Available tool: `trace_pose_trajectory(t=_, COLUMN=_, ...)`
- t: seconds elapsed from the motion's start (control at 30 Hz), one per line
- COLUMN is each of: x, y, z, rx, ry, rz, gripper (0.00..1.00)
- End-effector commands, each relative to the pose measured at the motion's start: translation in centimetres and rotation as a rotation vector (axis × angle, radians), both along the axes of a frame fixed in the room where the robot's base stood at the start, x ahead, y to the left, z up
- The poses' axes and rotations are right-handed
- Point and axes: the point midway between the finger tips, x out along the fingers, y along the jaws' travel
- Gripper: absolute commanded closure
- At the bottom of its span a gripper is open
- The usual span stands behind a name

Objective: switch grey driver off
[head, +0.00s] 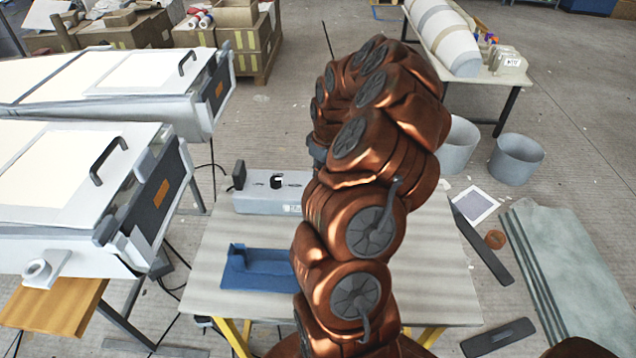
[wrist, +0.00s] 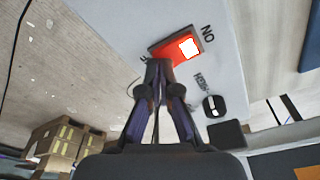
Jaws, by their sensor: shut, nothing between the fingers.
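The grey driver (head: 262,204) is a flat light-grey box at the back of the table, its right end hidden behind my arm. In the wrist view its top face (wrist: 112,18) shows a red rocker switch (wrist: 167,50) with a bright white patch at the end beside the letters "ON". My gripper (wrist: 158,68) is shut and empty, its tips over or against the switch's other end; I cannot tell whether they touch. A label there is mostly hidden by the fingers. A dark knob (wrist: 214,106) with a white mark sits to the right. The head view hides my gripper behind my arm.
A blue holder (head: 238,278) lies on the table (head: 205,300) in front of the driver. A black block (head: 239,176) stands at the driver's left end. White moulds (head: 60,200) stand at left. Two grey buckets (head: 517,160) and stacked greenish sheets (head: 560,270) are at right.

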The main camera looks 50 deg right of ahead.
Motion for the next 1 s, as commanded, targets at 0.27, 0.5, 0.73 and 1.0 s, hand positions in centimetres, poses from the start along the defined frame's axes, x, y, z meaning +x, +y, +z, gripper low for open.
trace_pose_trajectory(t=0.27, x=0.0, y=0.0, z=-0.2, rx=0.001, ry=0.0, rz=0.0, gripper=1.0)
trace_pose_trajectory(t=0.5, x=0.0, y=0.0, z=0.7, rx=0.0, ry=0.0, rz=0.0, gripper=1.0)
trace_pose_trajectory(t=0.73, x=0.0, y=0.0, z=2.2, rx=0.0, ry=0.001, rz=0.0, gripper=1.0)
trace_pose_trajectory(t=1.0, x=0.1, y=-0.1, z=3.9, rx=-0.002, ry=-0.002, rz=0.0, gripper=1.0)
